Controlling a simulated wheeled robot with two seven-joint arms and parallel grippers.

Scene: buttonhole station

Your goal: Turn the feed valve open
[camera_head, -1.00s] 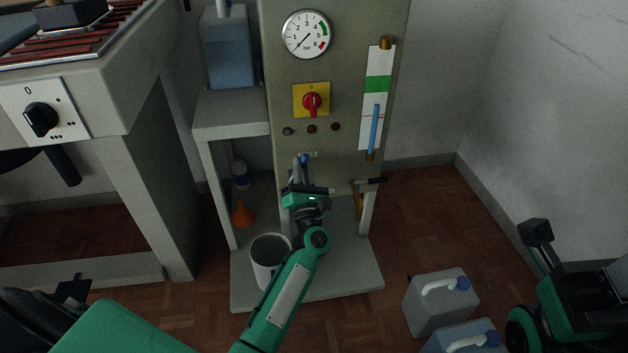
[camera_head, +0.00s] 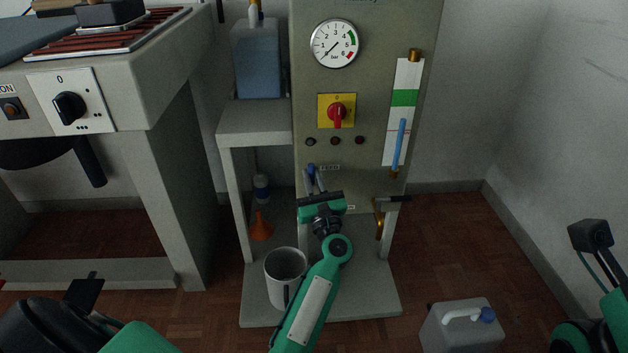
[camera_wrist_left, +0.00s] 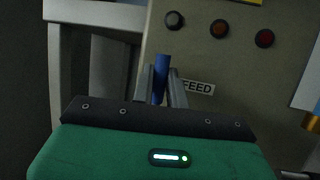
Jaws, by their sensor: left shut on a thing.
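The feed valve's blue handle (camera_head: 311,170) is on the lower front of the grey-green panel, beside a small label. In the left wrist view the handle (camera_wrist_left: 160,80) stands nearly upright between my grey fingers, and the label reads FEED. My left gripper (camera_head: 315,182) is shut on this handle. The gripper's body hides the valve's lower part and the pipe behind it. I cannot make out my right gripper; only dark and green parts of my own body show at the right edge.
A brass valve with a dark lever (camera_head: 379,218) is right of the gripper. A white bucket (camera_head: 284,280) and an orange funnel (camera_head: 261,228) stand below and left. A grey canister (camera_head: 460,325) stands on the floor. A red switch (camera_head: 337,113) and gauge (camera_head: 334,44) are above.

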